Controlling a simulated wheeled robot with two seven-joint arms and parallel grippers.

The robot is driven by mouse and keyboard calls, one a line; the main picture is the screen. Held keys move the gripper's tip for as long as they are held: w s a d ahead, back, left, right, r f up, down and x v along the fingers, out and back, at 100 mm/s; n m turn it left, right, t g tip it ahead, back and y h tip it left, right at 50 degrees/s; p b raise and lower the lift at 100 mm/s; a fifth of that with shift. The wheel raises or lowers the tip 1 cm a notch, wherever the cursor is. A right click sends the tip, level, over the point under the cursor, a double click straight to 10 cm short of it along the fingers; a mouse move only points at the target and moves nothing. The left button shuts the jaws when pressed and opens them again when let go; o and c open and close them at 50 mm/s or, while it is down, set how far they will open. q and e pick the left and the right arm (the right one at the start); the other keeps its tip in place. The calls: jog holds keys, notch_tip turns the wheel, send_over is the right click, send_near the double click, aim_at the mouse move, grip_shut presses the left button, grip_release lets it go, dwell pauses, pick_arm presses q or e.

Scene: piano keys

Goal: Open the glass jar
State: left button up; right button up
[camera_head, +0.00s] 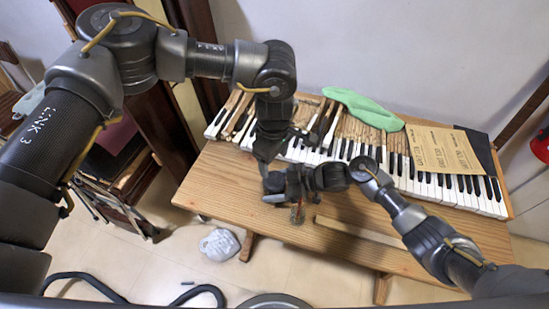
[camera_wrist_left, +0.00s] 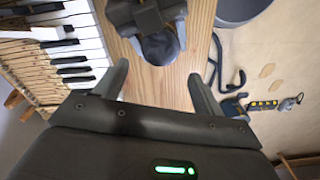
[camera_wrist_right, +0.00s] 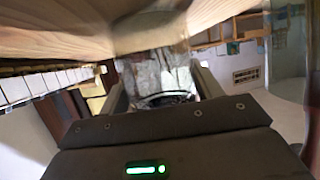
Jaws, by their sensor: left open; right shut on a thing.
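The glass jar (camera_head: 297,214) shows only as a small clear piece below my right gripper (camera_head: 283,190), over the wooden bench. In the right wrist view, the clear glass of the jar (camera_wrist_right: 160,72) fills the gap between the fingers of my right gripper (camera_wrist_right: 158,92), which is shut on it. My left gripper (camera_head: 264,172) is open and points down just above the right one. In the left wrist view, nothing is between the fingers of my left gripper (camera_wrist_left: 157,80); a rounded dark grey part (camera_wrist_left: 160,48) lies just beyond them. I cannot tell whether it is the lid.
The wooden bench (camera_head: 215,185) carries a piano keyboard (camera_head: 345,152) along its back. A green cloth (camera_head: 362,108) and a brown paper sheet (camera_head: 440,150) lie on the keyboard. A wooden strip (camera_head: 350,230) lies near the bench's front. A crumpled pale bag (camera_head: 219,244) is on the floor.

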aim_at(274, 180)
pick_arm(q)
jog(key=shift+s+m, duration=0.1)
jog(key=shift+m, duration=0.5)
jog(key=shift+f, duration=4.05)
jog(key=c, duration=0.8)
jog(key=n, duration=0.6)
jog(key=shift+d, duration=0.1)
jog(key=n, duration=0.7)
jog(key=shift+r+n, duration=0.1)
jog(key=shift+n, duration=0.3)
jog(key=o, duration=1.1)
jog(key=shift+r, duration=0.1)
